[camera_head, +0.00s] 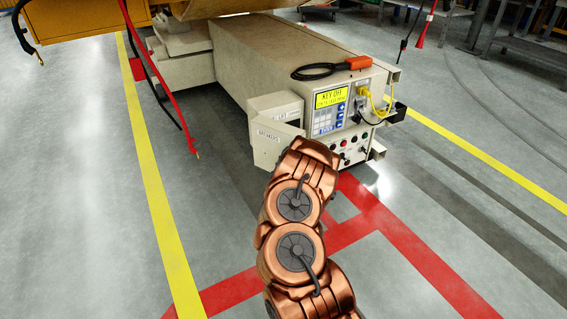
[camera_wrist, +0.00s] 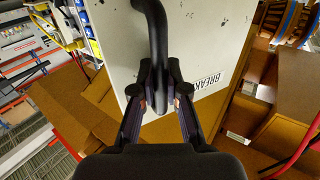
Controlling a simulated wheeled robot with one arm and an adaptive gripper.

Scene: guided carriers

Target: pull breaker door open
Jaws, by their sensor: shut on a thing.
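The breaker door (camera_head: 266,152) is a pale panel labelled "BREAKERS" at the left of the carrier's front. It stands at an angle out from the front, so it appears partly open. In the wrist view the scuffed white door (camera_wrist: 195,60) fills the upper middle, with part of its label at the right. A curved black handle (camera_wrist: 156,35) runs down it. My gripper (camera_wrist: 160,98) is shut on the handle's lower end, one finger on each side. In the head view my copper arm hides the gripper, the handle and the door's right part.
The control panel (camera_head: 331,110) with a lit yellow screen is right of the door. A yellow plug and cable (camera_head: 372,100) are at its right. An orange box (camera_head: 358,63) with black cable lies on top. Red cables (camera_head: 165,90) hang at the left. Floor at the left is clear.

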